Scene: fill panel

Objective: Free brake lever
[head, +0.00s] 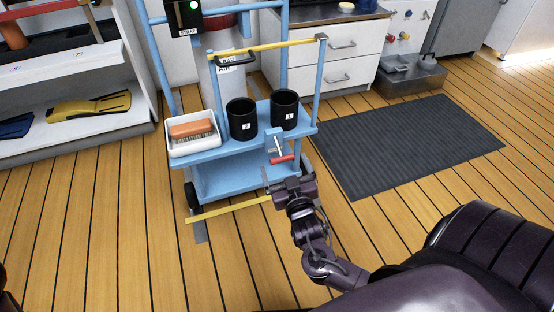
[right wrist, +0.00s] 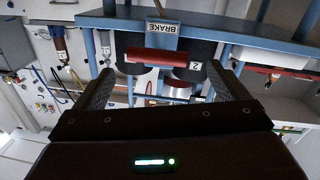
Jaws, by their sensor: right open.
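The brake lever has a red handle (head: 282,159) on a grey stem, at the front edge of the blue cart (head: 225,150). In the right wrist view the red handle (right wrist: 165,55) lies crosswise below a plate marked BRAKE (right wrist: 163,28). My right gripper (head: 288,178) is open and empty, just below and in front of the lever in the head view. In the right wrist view its two fingers (right wrist: 161,72) stand on either side of the handle, with gaps; I cannot tell how deep it sits between them. My left gripper is not in view.
The cart's upper shelf holds two black cups (head: 242,119) (head: 285,110) and a white tray (head: 193,146) with a brush. Yellow bars run at the cart's top (head: 265,47) and near the floor (head: 228,208). A dark mat (head: 410,145) lies right of the cart.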

